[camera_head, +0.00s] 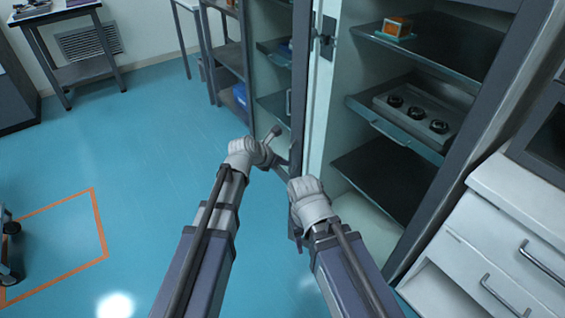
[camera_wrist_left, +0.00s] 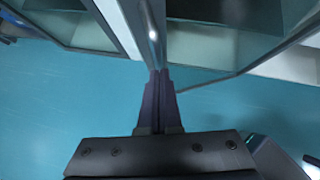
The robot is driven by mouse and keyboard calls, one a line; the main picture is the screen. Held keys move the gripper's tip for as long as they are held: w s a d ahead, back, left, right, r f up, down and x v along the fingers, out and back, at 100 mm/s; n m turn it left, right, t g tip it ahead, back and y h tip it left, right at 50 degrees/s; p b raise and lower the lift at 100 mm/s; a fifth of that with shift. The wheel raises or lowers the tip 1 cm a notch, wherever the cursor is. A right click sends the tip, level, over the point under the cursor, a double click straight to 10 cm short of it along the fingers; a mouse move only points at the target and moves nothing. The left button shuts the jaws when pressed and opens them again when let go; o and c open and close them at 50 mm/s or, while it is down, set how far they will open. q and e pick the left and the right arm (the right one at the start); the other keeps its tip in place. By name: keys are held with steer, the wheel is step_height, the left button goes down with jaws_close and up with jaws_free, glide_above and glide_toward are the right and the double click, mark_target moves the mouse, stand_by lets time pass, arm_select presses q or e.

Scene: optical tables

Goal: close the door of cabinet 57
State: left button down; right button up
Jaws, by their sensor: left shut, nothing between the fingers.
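The open cabinet (camera_head: 390,150) stands at the right of the head view, its shelves exposed; no number is readable. Its door (camera_head: 308,90) appears as a narrow upright panel, seen nearly edge-on, with a dark latch (camera_head: 327,38) near the top. My left gripper (camera_head: 282,150) is at the door's lower part. In the left wrist view my left gripper (camera_wrist_left: 159,74) is shut and empty, its tips close to the lower end of a shiny upright edge (camera_wrist_left: 152,30); contact is unclear. My right gripper (camera_head: 296,235) is lower and nearer, its fingers mostly hidden by its wrist.
The shelves hold an orange box (camera_head: 397,27) and a tray with black knobs (camera_head: 415,108). White drawers (camera_head: 510,235) stand at the lower right. Another shelf unit (camera_head: 228,55) stands behind the door. Blue floor (camera_head: 140,160) is clear at the left, with an orange floor marking (camera_head: 97,225).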

arm_select(q)
steer(key=w+d, duration=0.1)
steer(key=w, duration=0.2)
steer(key=w+d+m, duration=0.1)
steer(key=w+d, duration=0.1)
steer(key=w, duration=0.2)
steer(key=w+d+m+g+h, duration=0.1)
steer(key=w, duration=0.2)
steer(key=shift+w+d, duration=0.25)
steer(key=shift+d, duration=0.15)
steer(key=w+d+m+g+h, duration=0.1)
steer(key=w+d+m+g, duration=0.1)
steer(key=w+d, duration=0.5)
steer(key=shift+w+d+m, duration=0.35)
steer(key=shift+w+m, duration=0.35)
steer(key=shift+w, duration=0.15)
steer(key=shift+d+r, duration=0.1)
steer(key=s+a+r+p, duration=0.5)
steer(key=a+r+p, duration=0.2)
steer(key=a, duration=0.4)
steer(key=shift+a, duration=0.15)
